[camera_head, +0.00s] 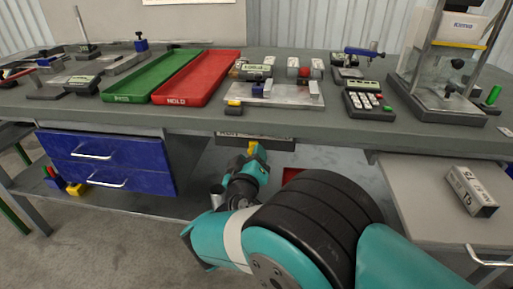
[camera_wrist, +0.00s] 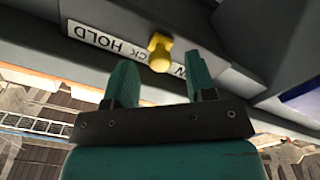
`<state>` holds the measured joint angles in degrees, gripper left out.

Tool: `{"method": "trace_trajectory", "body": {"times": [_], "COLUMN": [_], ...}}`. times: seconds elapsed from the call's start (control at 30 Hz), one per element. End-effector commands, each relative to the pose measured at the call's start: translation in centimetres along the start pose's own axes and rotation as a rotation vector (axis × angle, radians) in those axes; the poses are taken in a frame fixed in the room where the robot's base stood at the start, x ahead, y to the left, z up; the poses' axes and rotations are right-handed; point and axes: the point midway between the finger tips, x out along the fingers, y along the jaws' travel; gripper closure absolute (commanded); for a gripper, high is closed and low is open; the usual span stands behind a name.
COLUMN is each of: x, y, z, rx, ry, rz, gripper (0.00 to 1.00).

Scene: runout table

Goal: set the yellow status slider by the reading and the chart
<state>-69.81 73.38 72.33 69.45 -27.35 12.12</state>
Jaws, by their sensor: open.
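The yellow status slider (camera_wrist: 160,52) sticks out from a white label strip (camera_wrist: 107,42) on the table's front edge. The strip appears upside down in the wrist view; "HOLD" and "CK" show left of the slider and an "N" to its right. The slider hides the letters between. My gripper (camera_wrist: 160,80) is open, its two teal fingers either side of the slider's line, with the slider just beyond the tips. In the head view the slider (camera_head: 252,147) is at my gripper's end under the table edge. I cannot make out a chart or a reading.
A green tray (camera_head: 135,92) and a red tray (camera_head: 178,92) lie on the table. Devices with displays (camera_head: 256,70) (camera_head: 368,103) and a balance-like stand (camera_head: 440,108) are to the right. A blue drawer unit (camera_head: 110,160) is left below. A box (camera_head: 470,190) lies on the right surface.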

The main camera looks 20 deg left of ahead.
Motion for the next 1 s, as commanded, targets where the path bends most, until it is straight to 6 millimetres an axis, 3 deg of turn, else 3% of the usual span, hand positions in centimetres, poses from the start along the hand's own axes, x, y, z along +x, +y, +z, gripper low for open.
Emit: {"method": "trace_trajectory", "body": {"times": [0.2,0.53,0.77,1.0], "x": [2.3,2.7,2.7,2.9], "y": [0.0,0.0,0.0,0.2], "z": [0.0,0.0,0.0,0.3], "rx": [0.001,-0.001,-0.001,0.000], "ry": [-0.001,-0.001,-0.001,-0.007], "rz": [0.001,-0.001,0.000,0.008], "gripper": [0.50,0.50,1.00,1.00]}}
